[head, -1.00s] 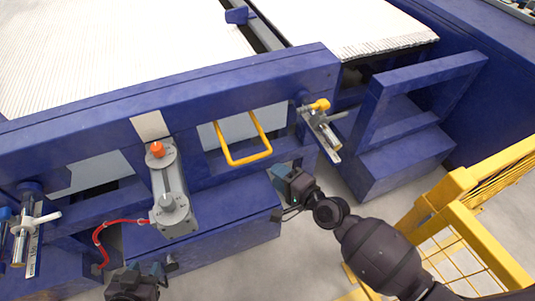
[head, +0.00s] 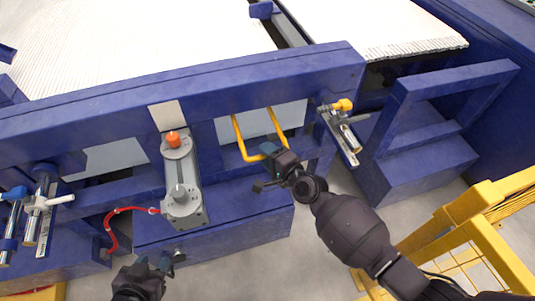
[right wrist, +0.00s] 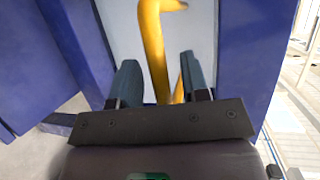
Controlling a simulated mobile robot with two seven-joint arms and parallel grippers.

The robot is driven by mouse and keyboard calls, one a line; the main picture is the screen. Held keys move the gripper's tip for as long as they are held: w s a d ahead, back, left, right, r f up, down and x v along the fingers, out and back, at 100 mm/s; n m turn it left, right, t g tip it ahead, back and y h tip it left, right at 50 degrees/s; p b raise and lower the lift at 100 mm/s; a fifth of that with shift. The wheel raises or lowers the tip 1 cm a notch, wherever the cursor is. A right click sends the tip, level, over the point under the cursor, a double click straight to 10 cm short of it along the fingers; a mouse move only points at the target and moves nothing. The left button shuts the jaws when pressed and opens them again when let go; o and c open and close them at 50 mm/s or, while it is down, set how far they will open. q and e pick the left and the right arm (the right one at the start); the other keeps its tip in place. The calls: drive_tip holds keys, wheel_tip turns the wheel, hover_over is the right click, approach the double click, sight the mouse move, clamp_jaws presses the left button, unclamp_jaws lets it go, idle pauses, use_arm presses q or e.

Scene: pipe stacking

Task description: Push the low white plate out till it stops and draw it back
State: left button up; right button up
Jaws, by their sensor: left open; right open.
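A pale white plate (head: 292,116) shows low in an opening of the blue frame, with a yellow U-shaped handle (head: 239,135) in front of it. My right gripper (head: 263,167) is open at the lower end of the handle. In the right wrist view the yellow handle (right wrist: 153,45) runs down between the two open fingers (right wrist: 158,82), with the pale plate (right wrist: 124,30) behind it. I cannot tell whether the fingers touch the handle. My left gripper (head: 155,264) is open and empty at the bottom, in front of the blue base.
A grey cylinder with an orange cap (head: 173,139) stands left of the handle. A clamp with a yellow knob (head: 343,105) sits to its right. A red hose (head: 110,229) hangs at the left. A yellow guard rail (head: 455,215) stands at the right.

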drive_tip(key=shift+w, duration=0.1)
clamp_jaws()
drive_tip(key=shift+a, duration=0.1)
drive_tip(key=shift+w, duration=0.25)
drive_tip(key=w+a+b, duration=0.2)
drive_tip(key=w, duration=0.5)
drive_tip(key=shift+a+b, duration=0.2)
drive_tip(key=shift+b, duration=0.2)
drive_tip(key=shift+w, duration=0.1)
